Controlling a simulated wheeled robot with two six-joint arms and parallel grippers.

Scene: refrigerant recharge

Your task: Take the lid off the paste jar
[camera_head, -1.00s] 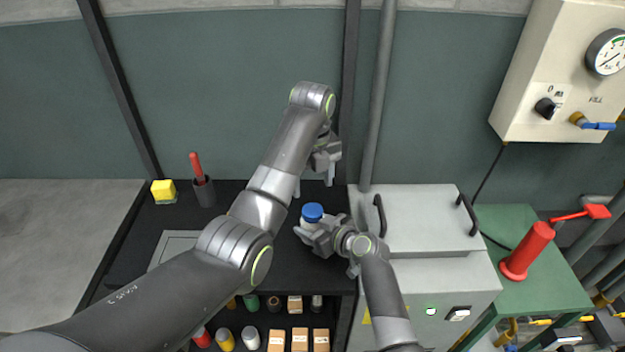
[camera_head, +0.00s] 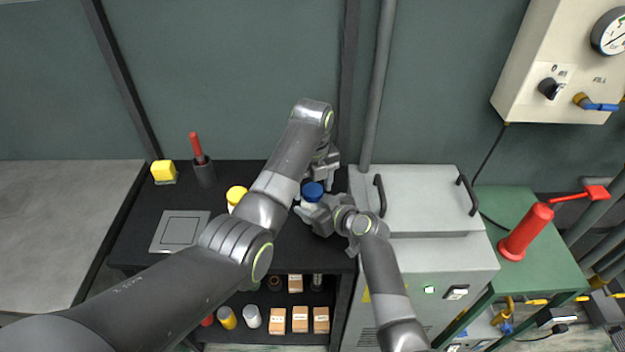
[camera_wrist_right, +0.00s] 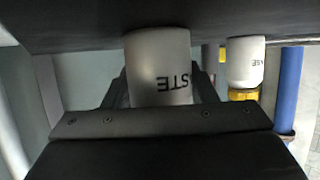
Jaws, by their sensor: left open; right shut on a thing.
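The paste jar is white with a blue lid (camera_head: 313,191) and stands on the black bench top. In the right wrist view the jar body (camera_wrist_right: 160,72) shows letters ending in "STE" between the fingers. My right gripper (camera_head: 305,209) is shut on the jar body from the side. My left gripper (camera_head: 329,178) is open just behind and to the right of the lid, pointing down; the head view does not show clear contact with the lid. The lid is on the jar.
A yellow-capped jar (camera_head: 236,196) stands left of the left arm; its label ends in "ASE" in the wrist view (camera_wrist_right: 245,62). A grey plate (camera_head: 180,231), yellow sponge (camera_head: 163,171) and dark cup (camera_head: 204,173) are at left. A grey cabinet (camera_head: 420,200) stands right.

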